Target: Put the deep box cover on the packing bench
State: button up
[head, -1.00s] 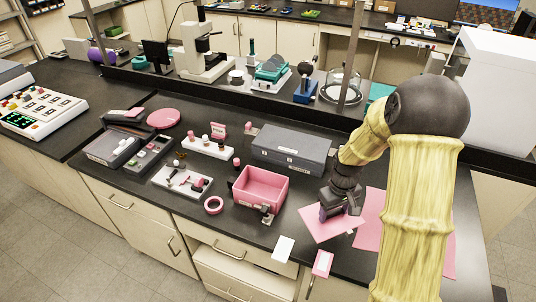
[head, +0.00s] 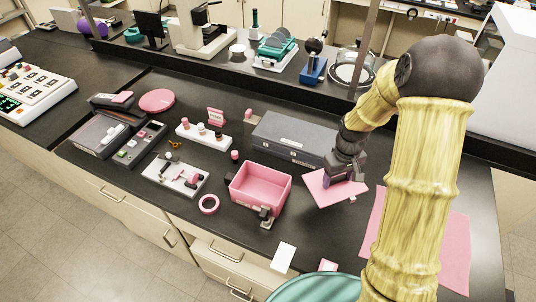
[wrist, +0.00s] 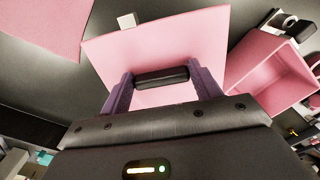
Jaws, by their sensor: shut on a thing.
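My gripper (head: 343,178) is shut on the deep box cover (head: 320,188), a flat pink panel. In the wrist view, the purple fingers stand on either side of a black bar handle on the cover (wrist: 205,50). The cover appears held above the black bench top (head: 320,240), to the right of the open pink box (head: 262,186). The box also shows at the right of the wrist view (wrist: 265,72). I cannot tell which surface is the packing bench. My gripper hides part of the cover.
A grey case (head: 290,138) lies behind the box and cover. A pink sheet (head: 440,240) lies at the right, partly behind my arm. A white tray (head: 172,180) and pink tape roll (head: 208,204) are left of the box. A raised shelf with instruments runs behind.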

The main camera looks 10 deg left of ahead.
aim_at(337, 184)
jog(key=shift+f, duration=0.15)
jog(key=shift+s+f, duration=0.1)
jog(key=shift+f, duration=0.2)
jog(key=f, duration=0.2)
jog(key=f+p, duration=0.1)
jog(key=f, duration=0.1)
jog(key=shift+w+f, duration=0.2)
jog(key=shift+f, duration=0.2)
jog(key=shift+d+f, duration=0.1)
jog(key=shift+s, duration=0.2)
jog(key=shift+w+f+p, duration=0.1)
jog(key=shift+f+p, duration=0.1)
jog(key=shift+p, duration=0.1)
notch_tip(337, 184, down, 3)
jog(key=shift+r+p, duration=0.1)
jog(key=shift+p, duration=0.4)
jog(key=shift+f, duration=0.45)
